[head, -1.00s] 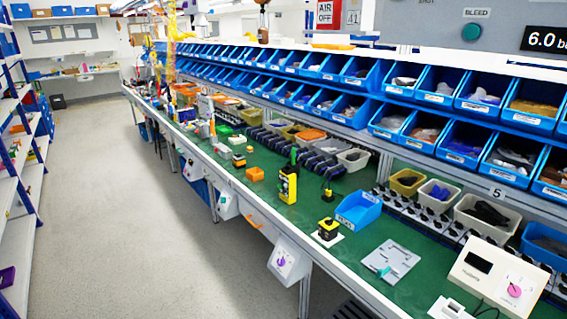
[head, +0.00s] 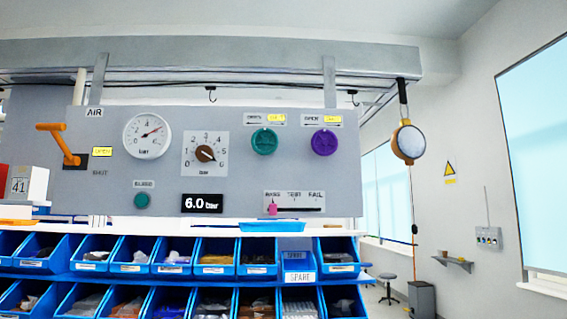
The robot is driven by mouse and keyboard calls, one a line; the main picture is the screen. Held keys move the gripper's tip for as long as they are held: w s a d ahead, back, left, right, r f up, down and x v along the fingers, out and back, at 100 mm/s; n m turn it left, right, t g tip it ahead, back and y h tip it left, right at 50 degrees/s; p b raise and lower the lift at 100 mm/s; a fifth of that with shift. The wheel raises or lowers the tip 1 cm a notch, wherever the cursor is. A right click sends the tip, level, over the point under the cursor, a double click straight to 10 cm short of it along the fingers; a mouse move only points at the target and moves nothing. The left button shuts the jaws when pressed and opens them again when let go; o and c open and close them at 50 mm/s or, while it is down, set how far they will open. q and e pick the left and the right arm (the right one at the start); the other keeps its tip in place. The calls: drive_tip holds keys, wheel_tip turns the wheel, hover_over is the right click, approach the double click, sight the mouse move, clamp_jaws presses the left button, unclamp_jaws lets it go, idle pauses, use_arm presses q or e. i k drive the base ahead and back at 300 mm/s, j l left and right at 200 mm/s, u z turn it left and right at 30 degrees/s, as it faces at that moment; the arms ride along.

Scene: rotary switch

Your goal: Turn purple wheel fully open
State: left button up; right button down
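The purple wheel (head: 324,142) is a round knob at the right end of the grey air panel (head: 232,182). A label above it reads OPEN, beside a small yellow tag whose text is too small to read surely. A similar teal wheel (head: 264,141) sits to its left, also with a label and yellow tag above. Neither of my grippers shows in the head view, so nothing is seen touching the wheel.
Blue bins (head: 215,256) stand below. A round yellow-rimmed device (head: 408,142) hangs at right.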

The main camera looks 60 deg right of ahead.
sight(324, 143)
drive_tip(key=z, duration=2.05)
